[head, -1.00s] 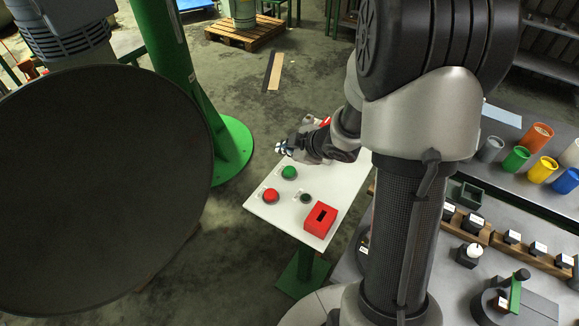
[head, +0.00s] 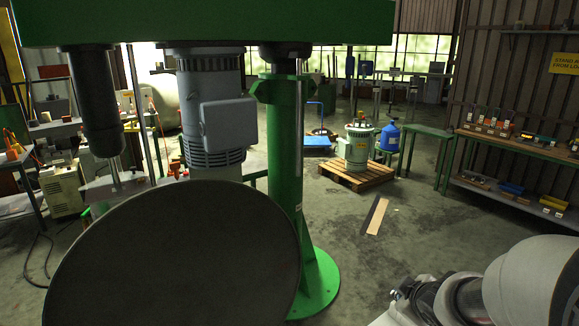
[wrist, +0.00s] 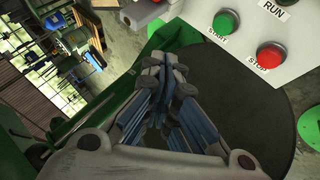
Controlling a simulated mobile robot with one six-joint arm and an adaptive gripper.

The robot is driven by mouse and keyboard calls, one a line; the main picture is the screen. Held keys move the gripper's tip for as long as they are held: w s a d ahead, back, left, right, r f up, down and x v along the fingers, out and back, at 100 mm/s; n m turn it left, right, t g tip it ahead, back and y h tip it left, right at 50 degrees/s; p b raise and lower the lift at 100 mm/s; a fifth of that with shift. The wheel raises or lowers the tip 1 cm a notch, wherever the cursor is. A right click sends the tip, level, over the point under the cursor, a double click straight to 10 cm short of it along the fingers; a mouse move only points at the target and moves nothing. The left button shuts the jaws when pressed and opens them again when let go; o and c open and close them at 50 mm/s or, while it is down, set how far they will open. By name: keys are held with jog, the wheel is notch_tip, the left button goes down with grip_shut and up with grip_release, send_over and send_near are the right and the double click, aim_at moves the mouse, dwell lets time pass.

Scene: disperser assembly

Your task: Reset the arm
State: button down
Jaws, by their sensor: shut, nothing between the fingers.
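My gripper (wrist: 167,62) is shut and empty in the wrist view, its grey and blue fingers drawn together. It points at the edge of a white control panel (wrist: 245,70), apart from the buttons as far as I can tell. The green START button (wrist: 225,21) and the red STOP button (wrist: 270,55) are right of the fingertips. In the head view my gripper (head: 398,295) is small at the lower right, with my arm behind it. Only a sliver of the panel shows there, and its buttons are out of view.
A large dark disc (head: 175,260) fills the lower left, beside the green column (head: 285,150) of the disperser. A green beam (head: 200,22) spans the top. A wooden pallet (head: 350,176) holds a motor. Open floor lies in the middle, with a flat board (head: 376,216) on it.

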jog(key=s+a+r+m+g+h, duration=0.1)
jog(key=s+a+r+m+h, duration=0.1)
jog(key=s+r+m, duration=0.6)
jog(key=s+a+g+y, duration=0.1)
jog(key=s+a, duration=0.4)
jog(key=s, duration=0.4)
jog(key=s+a+g+y, duration=0.2)
jog(key=s+a, duration=0.3)
jog(key=s, duration=0.4)
jog(key=shift+a+f+y, duration=0.15)
jog(key=shift+a+y, duration=0.05)
jog(key=shift+y, duration=0.1)
jog(key=shift+w, duration=0.1)
